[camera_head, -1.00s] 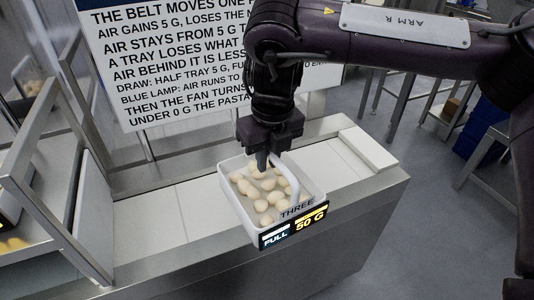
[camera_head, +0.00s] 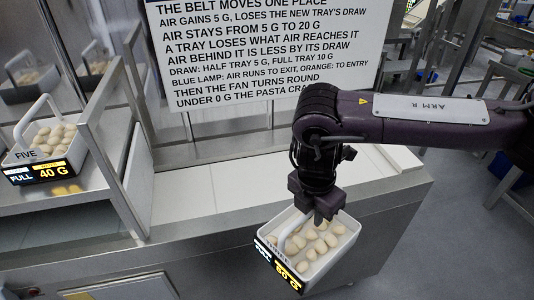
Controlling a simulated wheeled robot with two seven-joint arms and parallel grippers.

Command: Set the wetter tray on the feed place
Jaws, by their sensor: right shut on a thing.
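My right gripper (camera_head: 318,213) is shut on the handle of a white tray marked THREE (camera_head: 334,260). This tray holds pale round filled pasta pieces, and its label reads FULL and seems to read 50 G at a slant. The tray hangs at the front edge of the belt counter, turned at an angle. Another white tray, marked FIVE (camera_head: 22,157), stands at the left on a metal shelf, with pasta in it and a label reading FULL 40 G. My left gripper is out of view. No place marked as feed is legible.
The belt (camera_head: 215,186) has bare white places along the counter. A metal frame (camera_head: 112,135) rises between the left shelf and the belt. A sign with belt and air rules (camera_head: 262,55) stands behind. Open floor (camera_head: 440,240) lies to the right.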

